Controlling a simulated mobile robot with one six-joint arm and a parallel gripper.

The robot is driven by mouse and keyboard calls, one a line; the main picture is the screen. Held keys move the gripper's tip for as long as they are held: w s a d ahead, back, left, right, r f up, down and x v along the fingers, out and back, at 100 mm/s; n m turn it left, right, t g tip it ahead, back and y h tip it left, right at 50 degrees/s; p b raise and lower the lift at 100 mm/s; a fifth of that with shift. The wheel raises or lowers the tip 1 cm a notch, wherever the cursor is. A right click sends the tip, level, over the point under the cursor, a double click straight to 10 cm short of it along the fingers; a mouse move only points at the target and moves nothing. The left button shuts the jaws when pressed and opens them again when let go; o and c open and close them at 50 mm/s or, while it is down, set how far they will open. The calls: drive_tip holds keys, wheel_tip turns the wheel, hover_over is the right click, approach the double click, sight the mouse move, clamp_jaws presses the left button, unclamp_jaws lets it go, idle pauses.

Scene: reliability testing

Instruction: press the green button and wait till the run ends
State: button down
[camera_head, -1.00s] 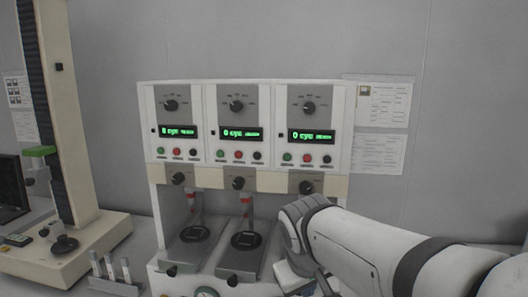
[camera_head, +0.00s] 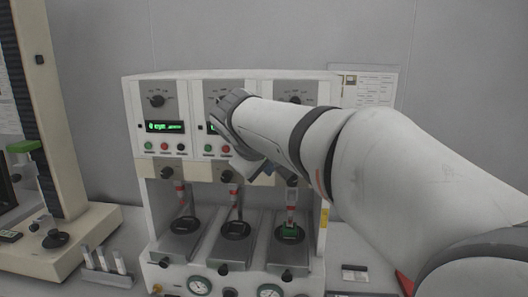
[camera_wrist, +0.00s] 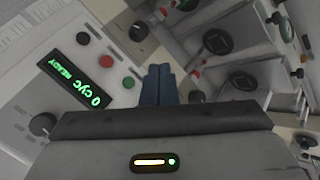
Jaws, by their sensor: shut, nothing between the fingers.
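The white test machine has three panels, each with a display. In the camera_head view, green buttons show on the left panel (camera_head: 148,146) and middle panel (camera_head: 208,148); my arm hides most of the right panel. The wrist view shows one panel close up: its display (camera_wrist: 75,82) reads "0 cyc READY", with a green button (camera_wrist: 128,82), a red button (camera_wrist: 105,61) and a black one (camera_wrist: 82,38) in a row. My gripper (camera_wrist: 160,72) is shut and empty, its blue fingertips beside the green button. I cannot tell whether they touch the panel.
Dark knobs (camera_head: 168,172) stick out under the panels. A tall beige column machine (camera_head: 50,130) stands at left, with a small rack (camera_head: 104,264) of white tubes in front.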

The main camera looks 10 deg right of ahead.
drive_tip(key=w+d+p, duration=0.2)
drive_tip(key=w+p, duration=0.1)
drive_tip(key=w, duration=0.5)
drive_tip(key=shift+d, duration=0.3)
drive_tip(key=shift+w, duration=0.15)
idle(1.7)
drive_tip(key=shift+w+d, duration=0.15)
drive_tip(key=shift+w, duration=0.2)
